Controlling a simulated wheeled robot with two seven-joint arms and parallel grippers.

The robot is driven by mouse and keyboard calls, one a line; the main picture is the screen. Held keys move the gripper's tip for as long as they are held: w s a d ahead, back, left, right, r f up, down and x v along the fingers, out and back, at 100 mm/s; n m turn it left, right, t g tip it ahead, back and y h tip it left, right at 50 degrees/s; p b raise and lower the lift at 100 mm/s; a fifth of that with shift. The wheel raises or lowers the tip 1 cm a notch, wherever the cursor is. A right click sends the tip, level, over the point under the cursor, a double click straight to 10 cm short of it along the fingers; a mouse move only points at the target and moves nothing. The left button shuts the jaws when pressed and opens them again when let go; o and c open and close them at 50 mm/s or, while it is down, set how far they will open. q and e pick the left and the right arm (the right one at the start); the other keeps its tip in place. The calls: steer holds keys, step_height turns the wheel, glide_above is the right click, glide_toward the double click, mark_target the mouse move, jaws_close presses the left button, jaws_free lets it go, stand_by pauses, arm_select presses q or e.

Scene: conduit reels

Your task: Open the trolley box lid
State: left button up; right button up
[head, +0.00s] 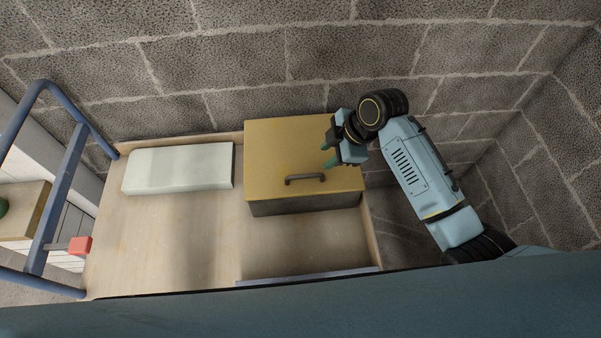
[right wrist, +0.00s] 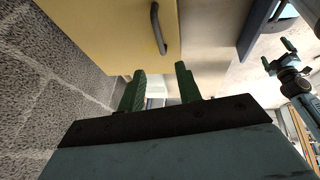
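The trolley box has a flat yellow lid (head: 280,145) and dark grey sides (head: 310,203). The lid lies shut, with a dark bar handle (head: 306,178) near its front edge. In the right wrist view the yellow lid (right wrist: 115,25) and its handle (right wrist: 157,28) are at the top. My right gripper (head: 327,155) is over the right part of the lid, behind and right of the handle, apart from it. Its green fingers (right wrist: 160,88) are spread, with nothing between them. My left gripper (right wrist: 278,52) shows only in the right wrist view, at the upper right, open and empty.
The box stands on the wooden trolley bed (head: 170,235), beside a white block (head: 180,167). A blue rail (head: 62,190) with a red piece (head: 80,246) is at the left. A block wall (head: 250,60) rises close behind. The bed's front left is clear.

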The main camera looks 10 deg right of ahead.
mark_target(303, 176)
steer(key=b+x, duration=0.3)
steer(key=x, duration=1)
steer(key=shift+f, duration=0.1)
steer(key=shift+c, duration=0.2)
